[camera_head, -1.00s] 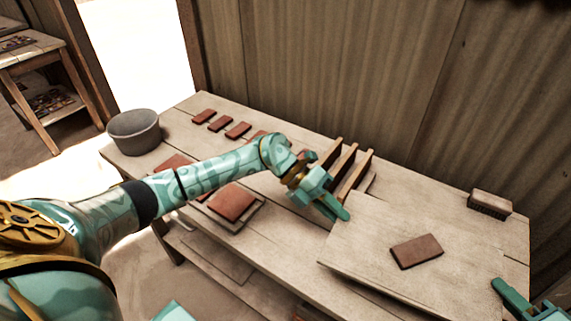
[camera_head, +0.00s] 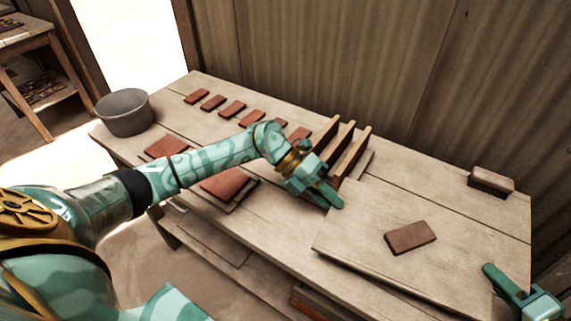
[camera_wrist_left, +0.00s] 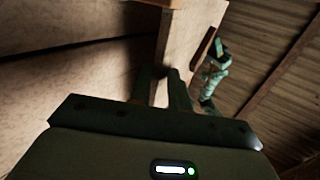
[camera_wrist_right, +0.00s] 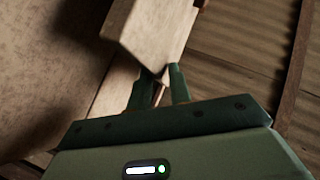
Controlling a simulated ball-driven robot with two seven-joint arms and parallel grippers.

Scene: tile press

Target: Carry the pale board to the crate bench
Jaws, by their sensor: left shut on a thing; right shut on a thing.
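The pale board (camera_head: 350,235) is a flat, broad slab at the right of the head view, over the near right part of the long bench. A red-brown tile (camera_head: 410,237) lies flat on it. My left gripper (camera_head: 332,200) is shut on the board's left edge. My right gripper (camera_head: 491,272) is shut on the board at its right side, near the frame edge. The board also shows beyond the fingers in the right wrist view (camera_wrist_right: 150,30). I cannot tell whether its underside touches the bench. No crate bench can be clearly made out.
The long bench (camera_head: 290,225) holds several red tiles, a grey bucket (camera_head: 123,111), a wooden rack (camera_head: 340,147) close behind my left gripper, and a brush (camera_head: 491,180) behind the board. A corrugated wall stands behind. Another table (camera_head: 22,52) with shelves is far left.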

